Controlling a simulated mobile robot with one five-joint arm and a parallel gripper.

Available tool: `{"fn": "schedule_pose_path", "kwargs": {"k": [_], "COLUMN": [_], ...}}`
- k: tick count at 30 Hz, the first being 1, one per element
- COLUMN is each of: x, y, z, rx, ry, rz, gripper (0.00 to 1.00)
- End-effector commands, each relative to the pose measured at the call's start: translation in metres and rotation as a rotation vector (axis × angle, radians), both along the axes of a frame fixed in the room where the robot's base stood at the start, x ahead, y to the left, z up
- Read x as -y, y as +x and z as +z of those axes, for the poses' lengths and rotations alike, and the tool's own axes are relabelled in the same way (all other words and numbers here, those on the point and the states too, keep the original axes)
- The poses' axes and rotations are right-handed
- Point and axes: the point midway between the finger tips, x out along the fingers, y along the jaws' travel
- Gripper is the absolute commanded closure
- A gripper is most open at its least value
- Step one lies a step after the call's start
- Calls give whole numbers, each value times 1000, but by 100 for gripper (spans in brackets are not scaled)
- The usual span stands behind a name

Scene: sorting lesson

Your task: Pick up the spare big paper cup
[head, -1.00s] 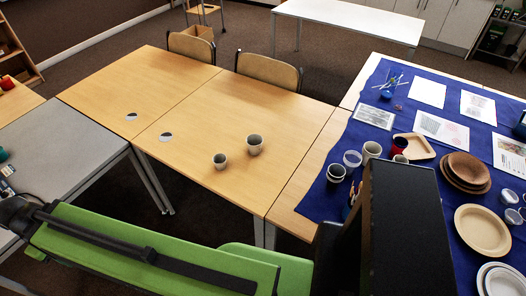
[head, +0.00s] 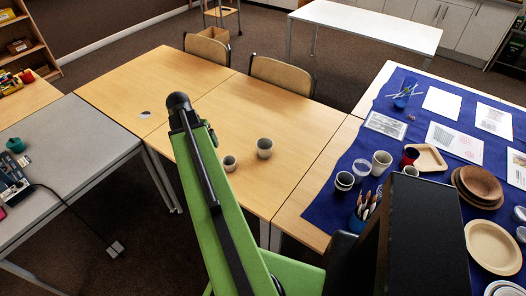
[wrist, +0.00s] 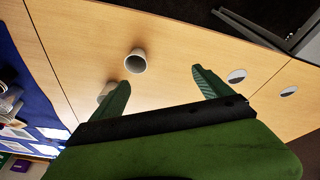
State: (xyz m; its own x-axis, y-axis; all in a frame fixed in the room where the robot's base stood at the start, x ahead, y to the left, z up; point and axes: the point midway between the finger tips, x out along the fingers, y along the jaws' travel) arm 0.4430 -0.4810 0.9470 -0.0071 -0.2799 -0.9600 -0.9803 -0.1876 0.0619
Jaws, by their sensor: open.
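Two pale paper cups stand upright on the wooden table (head: 278,115). The bigger cup (head: 265,148) is right of and a little behind the smaller cup (head: 229,163). In the wrist view the smaller cup (wrist: 135,61) shows clear, just beyond the left fingertip. The bigger cup (wrist: 105,90) is partly hidden behind that finger. My gripper (wrist: 161,76) is open and empty, its green fingers wide apart, touching neither cup.
A blue cloth (head: 327,208) to the right bears more cups (head: 381,162), a brush pot (head: 364,207), brown plates (head: 478,186) and paper sheets. Two chairs (head: 281,76) stand behind the table. White discs (wrist: 237,76) lie on the table. The table around the cups is clear.

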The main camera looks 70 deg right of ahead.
Motion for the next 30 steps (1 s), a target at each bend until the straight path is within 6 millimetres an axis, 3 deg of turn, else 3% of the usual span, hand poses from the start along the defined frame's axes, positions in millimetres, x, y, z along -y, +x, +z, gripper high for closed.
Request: {"fn": "schedule_pose_path", "kwargs": {"k": [1,3,6,9,17,30], "x": [41,80,115,131,137,168], "y": [-37,-81,-129,-155,-162,-171], "z": [3,6,9,10,2,-85], "rx": [12,29,45,52,55,56], "ry": [-25,-59,-95,-116,-122,-120], "rz": [-126,-271,-416,-490,-511,-508], "gripper": [11,11,11,11,11,11]}}
